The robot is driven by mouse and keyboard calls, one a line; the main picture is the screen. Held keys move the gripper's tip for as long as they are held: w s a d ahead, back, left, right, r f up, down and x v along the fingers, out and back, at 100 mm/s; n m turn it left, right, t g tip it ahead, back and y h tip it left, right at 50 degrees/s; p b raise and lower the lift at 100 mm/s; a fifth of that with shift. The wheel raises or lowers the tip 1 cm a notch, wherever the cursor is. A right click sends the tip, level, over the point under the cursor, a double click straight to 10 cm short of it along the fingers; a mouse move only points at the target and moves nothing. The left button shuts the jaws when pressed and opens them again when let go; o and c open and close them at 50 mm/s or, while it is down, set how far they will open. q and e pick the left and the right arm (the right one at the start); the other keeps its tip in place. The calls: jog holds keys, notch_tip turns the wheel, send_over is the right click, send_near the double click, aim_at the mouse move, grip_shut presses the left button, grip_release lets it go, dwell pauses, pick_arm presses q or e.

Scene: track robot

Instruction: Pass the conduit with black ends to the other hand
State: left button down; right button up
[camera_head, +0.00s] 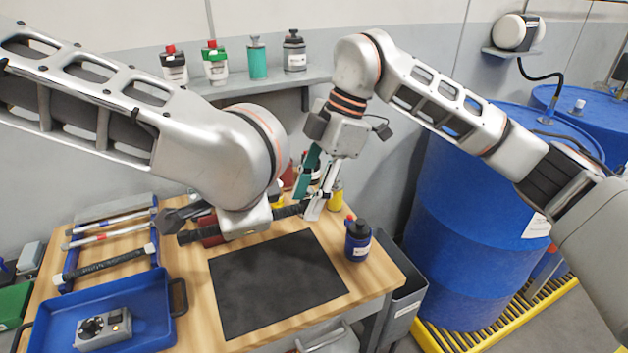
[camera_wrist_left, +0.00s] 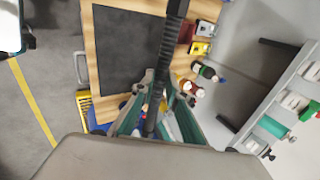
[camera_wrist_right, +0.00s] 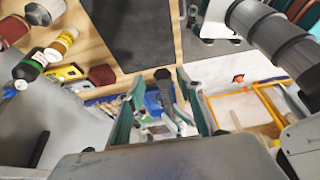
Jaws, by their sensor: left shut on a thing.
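The conduit with black ends (camera_head: 288,211) is a dark, ribbed bar held nearly level above the table. My left gripper (camera_wrist_left: 160,82) is shut on it; in the head view my left wrist hides these fingers. The conduit's dark shaft (camera_wrist_left: 170,40) crosses the left wrist view. My right gripper (camera_head: 313,188) comes down from above at the conduit's right end, with its teal-lined fingers apart. In the right wrist view the black end (camera_wrist_right: 163,76) shows between the spread fingers of my right gripper (camera_wrist_right: 158,85). I cannot tell whether they touch it.
A blue rack (camera_head: 70,263) with several other bars stands at the left, behind a blue tray (camera_head: 165,333) holding a grey device. A black mat (camera_head: 275,285) lies bare on the table. A blue bottle (camera_head: 358,240) stands at its right. A bottle shelf (camera_head: 240,86) is behind.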

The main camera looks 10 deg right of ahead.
jog(key=shift+f, duration=0.15)
grip_shut()
pick_arm(q)
jog(key=c, duration=1.9)
grip_release()
